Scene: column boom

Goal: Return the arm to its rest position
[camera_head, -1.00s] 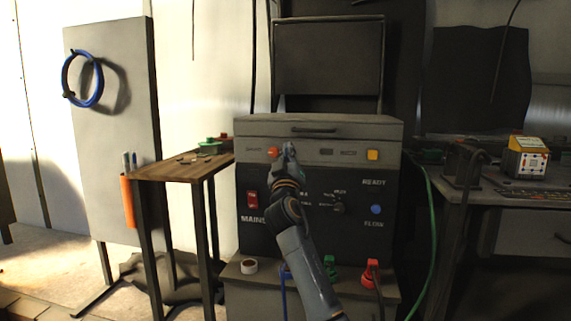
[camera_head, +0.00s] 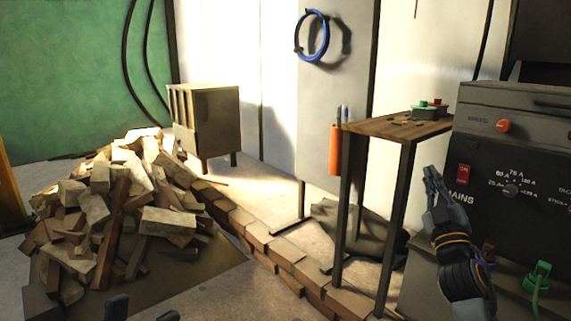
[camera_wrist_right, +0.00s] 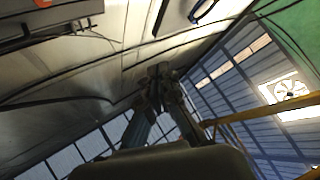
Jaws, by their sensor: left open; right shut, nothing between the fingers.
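My right arm comes in at the lower right of the head view. Its gripper (camera_head: 432,183) is shut and empty, pointing up, in front of the gap between the wooden table and the control cabinet (camera_head: 515,225). It looks clear of the panel. In the right wrist view the shut fingers (camera_wrist_right: 159,76) show against the ceiling and wall. Two dark fingertips of my left gripper (camera_head: 142,312) stand apart at the bottom edge of the head view, open; the rest of that arm is out of frame.
A small wooden table (camera_head: 384,128) stands left of the cabinet. The cabinet carries an orange knob (camera_head: 503,126), a red switch (camera_head: 463,175) and a green plug (camera_head: 539,279).

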